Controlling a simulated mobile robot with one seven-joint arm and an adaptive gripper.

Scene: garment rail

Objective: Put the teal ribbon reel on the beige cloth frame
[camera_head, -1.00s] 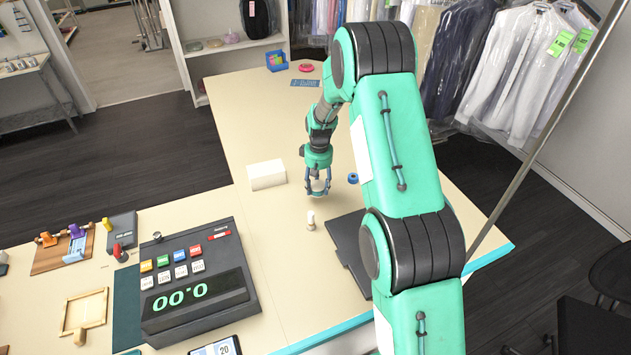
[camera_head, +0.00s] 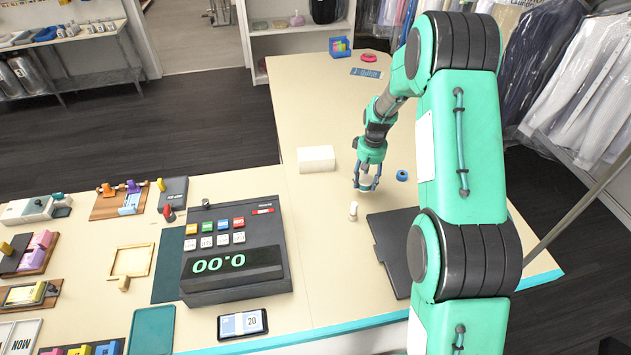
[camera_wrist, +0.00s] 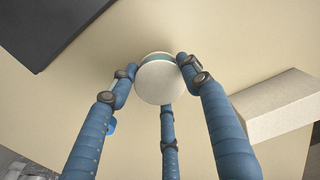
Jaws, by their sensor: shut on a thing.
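The teal ribbon reel (camera_wrist: 158,82) shows in the wrist view as a pale disc with a teal band at its far edge. My gripper (camera_wrist: 160,76) has its blue fingers closed around it. The beige cloth frame (camera_head: 150,261) lies flat at the left, a wooden square with a short handle. It is well away from my gripper.
A white block (camera_head: 316,159), a blue reel (camera_head: 402,175), a small pale peg (camera_head: 353,211) and a dark plate (camera_head: 390,251) surround my gripper. A big dark register (camera_head: 236,284) stands between it and the frame. A phone (camera_head: 243,324) lies in front.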

